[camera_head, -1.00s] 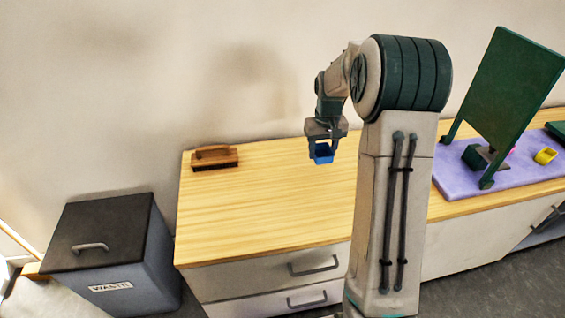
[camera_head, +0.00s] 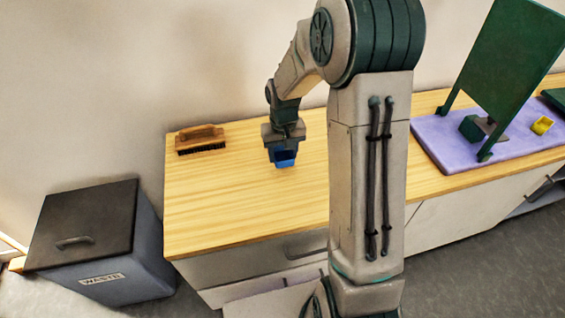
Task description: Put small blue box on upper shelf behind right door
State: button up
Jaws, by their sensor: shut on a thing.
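The small blue box (camera_head: 285,160) is between the fingers of my gripper (camera_head: 283,152), which points down and is shut on it. My gripper holds it over the wooden countertop (camera_head: 235,205), left of my arm column. I cannot tell whether the box touches the wood or hangs just above it. No upper shelf shows in this view. A door at the far right, in the cabinet front (camera_head: 545,190), shows only in part, and I cannot tell whether it is the right door.
A brush (camera_head: 200,139) lies at the back left of the countertop. A lidded waste bin (camera_head: 95,240) stands at the left. On the right, a purple mat (camera_head: 435,135) bears a green upright panel (camera_head: 508,55), a dark green block (camera_head: 471,128) and a yellow piece (camera_head: 542,125).

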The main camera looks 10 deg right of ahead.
aim_at(283, 159)
jog(key=shift+f+b, duration=0.35)
jog(key=shift+f, duration=1.65)
jog(key=shift+f, duration=0.1)
jog(key=o, duration=0.9)
jog(key=shift+o, duration=0.2)
